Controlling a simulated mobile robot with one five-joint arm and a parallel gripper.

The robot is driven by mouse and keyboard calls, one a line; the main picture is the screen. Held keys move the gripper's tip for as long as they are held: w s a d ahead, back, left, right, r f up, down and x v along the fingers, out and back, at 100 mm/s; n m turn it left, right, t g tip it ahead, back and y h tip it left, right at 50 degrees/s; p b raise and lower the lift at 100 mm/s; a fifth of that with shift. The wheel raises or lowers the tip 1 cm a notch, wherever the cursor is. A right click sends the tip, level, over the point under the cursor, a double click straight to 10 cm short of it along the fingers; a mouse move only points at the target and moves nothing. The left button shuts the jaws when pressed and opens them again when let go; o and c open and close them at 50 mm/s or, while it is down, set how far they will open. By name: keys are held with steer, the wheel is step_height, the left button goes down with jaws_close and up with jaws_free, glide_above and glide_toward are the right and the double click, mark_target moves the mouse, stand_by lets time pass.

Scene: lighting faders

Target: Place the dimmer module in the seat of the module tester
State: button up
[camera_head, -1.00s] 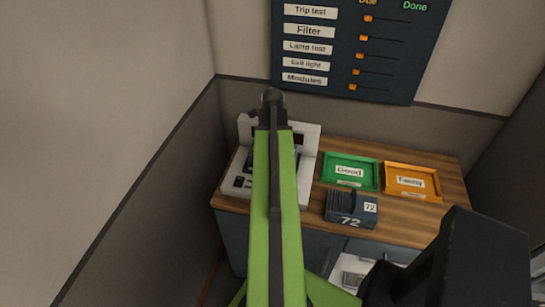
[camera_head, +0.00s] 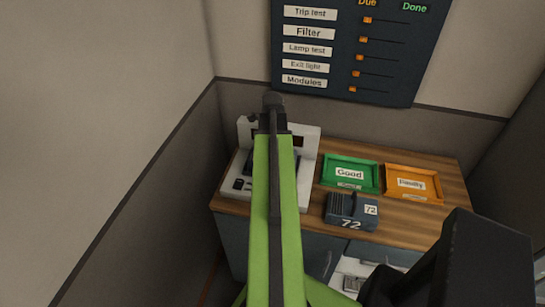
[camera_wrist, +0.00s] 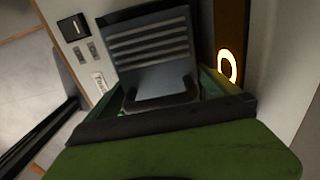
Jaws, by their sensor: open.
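A dark grey ribbed dimmer module (camera_wrist: 152,45) with a raised handle (camera_wrist: 160,98) is at the white module tester (camera_wrist: 75,12) in the wrist view. How fully it sits in the seat is hard to tell. My gripper (camera_wrist: 165,92) is open, its green fingers on either side of the handle, with no clear grip on it. In the head view the tester (camera_head: 309,150) stands at the counter's left end, and my green arm hides its middle and the gripper's fingers. A sliver of dark module shows beside the arm.
Another dark module marked 72 (camera_head: 343,212) stands at the counter's front. Behind it lie a green Good tray (camera_head: 328,183) and an orange Faulty tray (camera_head: 392,193). A dark board with sliders (camera_head: 390,83) hangs on the wall.

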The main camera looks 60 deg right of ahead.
step_height(320, 180, up, 14)
steer(key=p, duration=1.3)
steer(key=shift+f, duration=0.35)
